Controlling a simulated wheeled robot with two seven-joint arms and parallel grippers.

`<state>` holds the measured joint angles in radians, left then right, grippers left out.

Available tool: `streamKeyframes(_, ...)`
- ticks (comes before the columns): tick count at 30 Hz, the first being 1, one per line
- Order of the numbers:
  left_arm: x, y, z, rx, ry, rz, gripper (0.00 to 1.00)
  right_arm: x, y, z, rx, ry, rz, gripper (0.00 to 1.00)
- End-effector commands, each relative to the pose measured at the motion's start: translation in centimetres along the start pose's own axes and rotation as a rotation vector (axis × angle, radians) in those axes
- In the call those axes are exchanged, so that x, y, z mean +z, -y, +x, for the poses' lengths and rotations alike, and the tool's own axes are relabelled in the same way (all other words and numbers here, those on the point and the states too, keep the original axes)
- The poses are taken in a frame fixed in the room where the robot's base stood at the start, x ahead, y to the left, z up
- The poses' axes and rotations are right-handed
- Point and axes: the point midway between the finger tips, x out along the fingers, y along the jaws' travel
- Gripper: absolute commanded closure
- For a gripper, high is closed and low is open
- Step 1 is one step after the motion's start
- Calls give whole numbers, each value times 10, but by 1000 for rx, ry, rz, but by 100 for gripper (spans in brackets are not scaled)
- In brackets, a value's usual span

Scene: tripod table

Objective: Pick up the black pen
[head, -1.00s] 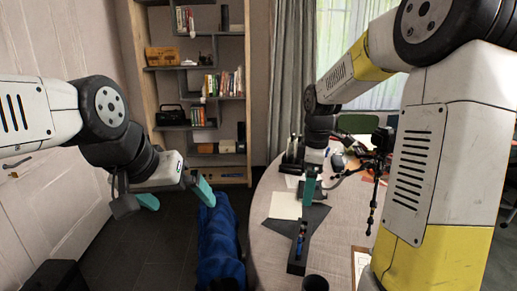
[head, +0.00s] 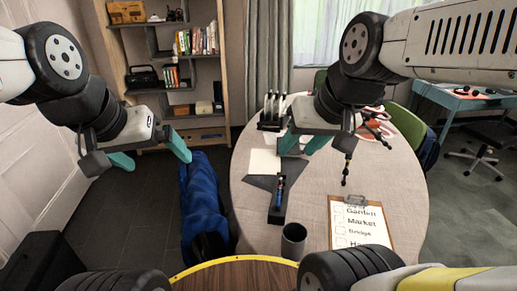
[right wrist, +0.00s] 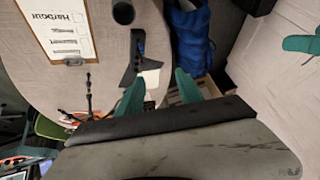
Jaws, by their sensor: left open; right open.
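I cannot clearly pick out a black pen. A narrow dark tray (head: 277,212) on the round table holds slim items with blue on them, too small to tell apart. The tray also shows in the right wrist view (right wrist: 137,47). My right gripper (head: 304,143) is open and empty above the table, beyond the tray and near a white sheet (head: 264,162). In the right wrist view its two teal fingers (right wrist: 160,90) are apart, with the sheet between and beyond them. My left gripper (head: 152,158) is open and empty over the floor, left of the table.
On the round table (head: 235,170), a dark cup (head: 293,240) and a clipboard (head: 384,232) stand near the front. A blue bag-like thing (head: 203,195) lies left of the table.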

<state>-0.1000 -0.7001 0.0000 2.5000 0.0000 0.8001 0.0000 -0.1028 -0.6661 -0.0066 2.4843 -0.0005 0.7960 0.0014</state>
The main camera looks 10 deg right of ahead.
Motion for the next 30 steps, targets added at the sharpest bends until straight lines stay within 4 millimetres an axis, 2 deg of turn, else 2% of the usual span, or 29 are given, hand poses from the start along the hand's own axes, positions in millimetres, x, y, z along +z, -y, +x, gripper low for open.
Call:
streamKeyframes(4,0,0,0,0,0,0,0,-26,-6,26,-2,72,9,63)
streamKeyframes(8,0,0,0,0,0,0,0,-54,-15,64,5,154,19,63)
streamKeyframes(11,0,0,0,0,0,0,0,-71,-23,99,17,214,25,63)
streamKeyframes(15,0,0,0,0,0,0,0,-87,-37,155,44,299,28,63)
streamKeyframes(19,0,0,0,0,0,0,0,-92,-51,213,77,378,22,63)
streamKeyframes(24,0,0,0,0,0,0,0,-85,-70,286,125,469,5,63)
streamKeyframes(27,0,0,0,0,0,0,0,-78,-78,317,147,507,-6,63)
streamKeyframes(30,0,0,0,0,0,0,0,-73,-84,336,162,529,-13,63)
